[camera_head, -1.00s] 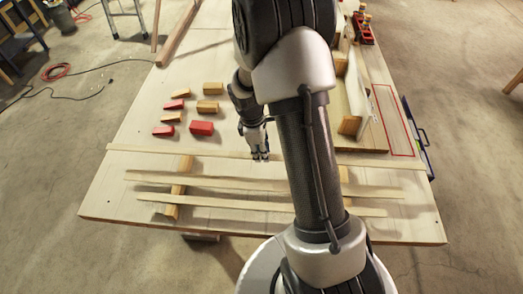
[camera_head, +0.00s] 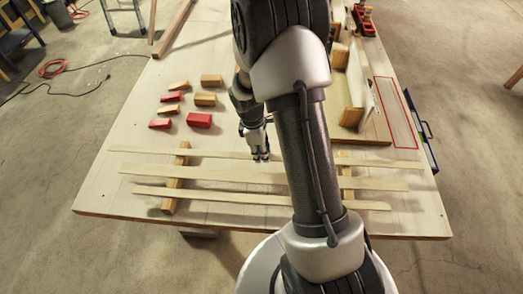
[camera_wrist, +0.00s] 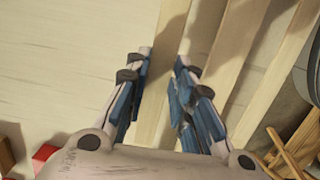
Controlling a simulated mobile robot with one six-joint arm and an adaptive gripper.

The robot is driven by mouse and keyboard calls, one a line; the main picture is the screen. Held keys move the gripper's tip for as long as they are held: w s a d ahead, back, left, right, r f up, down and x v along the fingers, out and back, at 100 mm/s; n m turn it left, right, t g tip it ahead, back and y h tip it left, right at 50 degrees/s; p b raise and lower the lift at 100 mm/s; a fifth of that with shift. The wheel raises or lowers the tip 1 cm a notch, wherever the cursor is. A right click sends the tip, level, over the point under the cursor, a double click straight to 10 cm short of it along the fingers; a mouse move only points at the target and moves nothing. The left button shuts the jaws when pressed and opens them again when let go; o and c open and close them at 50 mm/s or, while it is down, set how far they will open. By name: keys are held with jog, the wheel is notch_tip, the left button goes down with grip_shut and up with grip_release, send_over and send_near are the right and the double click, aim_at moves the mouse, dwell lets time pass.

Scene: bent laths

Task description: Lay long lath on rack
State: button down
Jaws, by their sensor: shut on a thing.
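My gripper (camera_head: 260,156) is shut on the long lath (camera_head: 215,155), the farthest and longest of the three pale laths. In the wrist view this lath (camera_wrist: 176,38) runs between my fingers (camera_wrist: 160,85). The rack has two wooden bars, a left one (camera_head: 174,190) and a right one (camera_head: 346,170). The held lath passes across the far part of both bars; I cannot tell if it touches them. A middle lath (camera_head: 200,175) and a near lath (camera_head: 220,198) lie across the bars. My arm hides part of the laths.
Several red and tan blocks (camera_head: 200,120) lie on the table beyond the left bar. A wooden board with an upright white panel (camera_head: 360,85) stands at the right, beside a red outlined rectangle (camera_head: 397,112). The left part of the table (camera_head: 120,130) is clear.

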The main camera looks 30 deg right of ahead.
jog(key=shift+f, duration=0.35)
dwell(0.4)
jog(key=c, duration=1.3)
grip_release()
jog(key=shift+o, duration=0.9)
jog(key=shift+r, duration=0.2)
jog(key=shift+w+a+r+p, duration=0.15)
jog(key=shift+a+r+p, duration=0.05)
jog(key=shift+r+p, duration=1.05)
jog(key=shift+w+a+r+p, duration=0.1)
jog(key=shift+a+r+p, duration=0.1)
jog(key=shift+r+p, duration=1.05)
jog(key=shift+r+b, duration=0.3)
jog(key=shift+b, duration=0.05)
notch_tip(320, 180, up, 7)
jog(key=p, duration=0.5)
jog(key=shift+p, duration=0.3)
